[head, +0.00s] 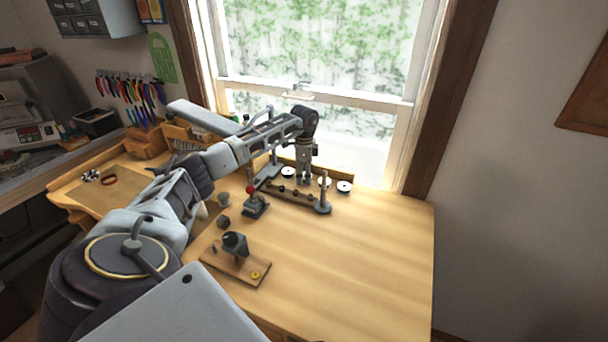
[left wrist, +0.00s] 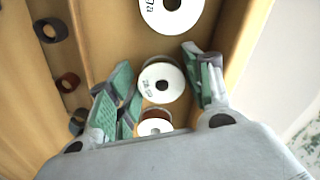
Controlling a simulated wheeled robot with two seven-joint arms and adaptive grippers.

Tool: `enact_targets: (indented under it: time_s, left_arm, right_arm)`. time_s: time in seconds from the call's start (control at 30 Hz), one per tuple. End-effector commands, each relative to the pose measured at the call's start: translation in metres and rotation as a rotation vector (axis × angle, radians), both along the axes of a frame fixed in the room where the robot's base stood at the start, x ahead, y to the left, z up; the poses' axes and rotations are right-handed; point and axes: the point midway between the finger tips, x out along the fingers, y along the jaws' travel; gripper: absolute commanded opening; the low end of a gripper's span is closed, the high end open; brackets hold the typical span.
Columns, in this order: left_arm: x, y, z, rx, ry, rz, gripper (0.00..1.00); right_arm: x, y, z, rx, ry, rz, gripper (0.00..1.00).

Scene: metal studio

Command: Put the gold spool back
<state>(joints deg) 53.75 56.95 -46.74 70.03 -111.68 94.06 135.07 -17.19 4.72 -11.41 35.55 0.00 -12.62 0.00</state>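Several spools with white round faces and dark centre holes stand near the window. In the left wrist view, one white-faced spool (left wrist: 162,83) lies between the fingers of my left gripper (left wrist: 163,85), with gaps at the sides. A larger-looking one (left wrist: 172,12) is at the top, and a smaller one with a copper-brown rim (left wrist: 155,127) is below. I cannot tell which is the gold spool. In the head view, my left gripper (head: 304,178) points down among the white faces (head: 288,172) and (head: 344,186). It is open. My right gripper is not in view.
A low wooden rack with small dark rings (head: 290,194) and a grey post (head: 323,205) stand before my left gripper. A red-knobbed device (head: 254,204) and a wooden board with a dark fixture (head: 236,262) are nearer. The table's right side (head: 380,260) is clear.

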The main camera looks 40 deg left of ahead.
Motion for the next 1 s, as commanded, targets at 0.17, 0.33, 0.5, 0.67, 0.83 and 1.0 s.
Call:
enact_targets:
  time_s: [0.17,0.33,0.5,0.67,0.83,1.0]
  left_arm:
    - [0.000,0.000,0.001,0.000,0.000,0.000,0.51]
    - [0.000,0.000,0.006,0.000,-0.001,0.000,0.51]
    - [0.000,0.001,0.020,0.001,-0.002,0.001,0.51]
    - [0.001,0.000,0.042,0.000,-0.003,0.000,0.51]
    - [0.001,0.000,0.067,0.000,-0.004,0.000,0.51]
    - [0.001,0.000,0.092,-0.001,-0.003,0.000,0.51]
  right_arm:
    - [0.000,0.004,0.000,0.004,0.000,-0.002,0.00]
    - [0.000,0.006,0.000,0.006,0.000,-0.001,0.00]
    - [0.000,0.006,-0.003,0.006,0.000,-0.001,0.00]
    - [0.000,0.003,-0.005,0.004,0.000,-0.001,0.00]
    - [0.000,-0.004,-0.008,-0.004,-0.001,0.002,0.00]
    - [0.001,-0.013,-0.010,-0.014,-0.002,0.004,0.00]
